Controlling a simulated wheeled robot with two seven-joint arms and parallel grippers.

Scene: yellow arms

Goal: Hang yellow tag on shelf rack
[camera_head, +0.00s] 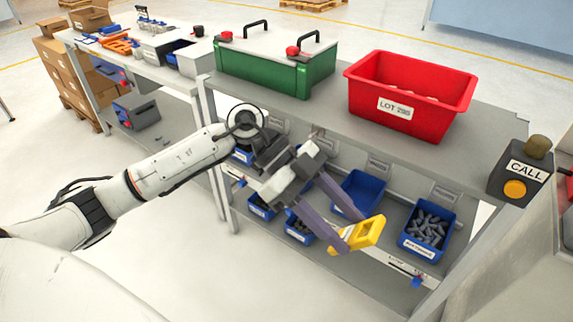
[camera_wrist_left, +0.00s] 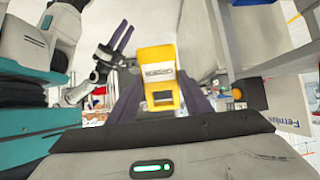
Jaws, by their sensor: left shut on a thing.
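The yellow tag (camera_head: 359,234) is held between the fingertips of my left gripper (camera_head: 352,228), which is shut on it. The tag has a window-like opening and also shows in the left wrist view (camera_wrist_left: 159,75), with dark lettering on its face. In the head view it appears in front of the lower shelf of the grey shelf rack (camera_head: 385,268). I cannot tell whether it touches the rack's front rail. My right gripper (camera_wrist_left: 124,36) shows small at the upper left of the left wrist view, its two dark fingers apart and empty.
Blue bins (camera_head: 428,231) stand on the lower shelf, some holding dark parts. A red crate (camera_head: 412,94), a green case (camera_head: 275,60) and a call-button box (camera_head: 520,172) are on top. A small blue item (camera_head: 416,281) is at the rail. Open floor lies in front.

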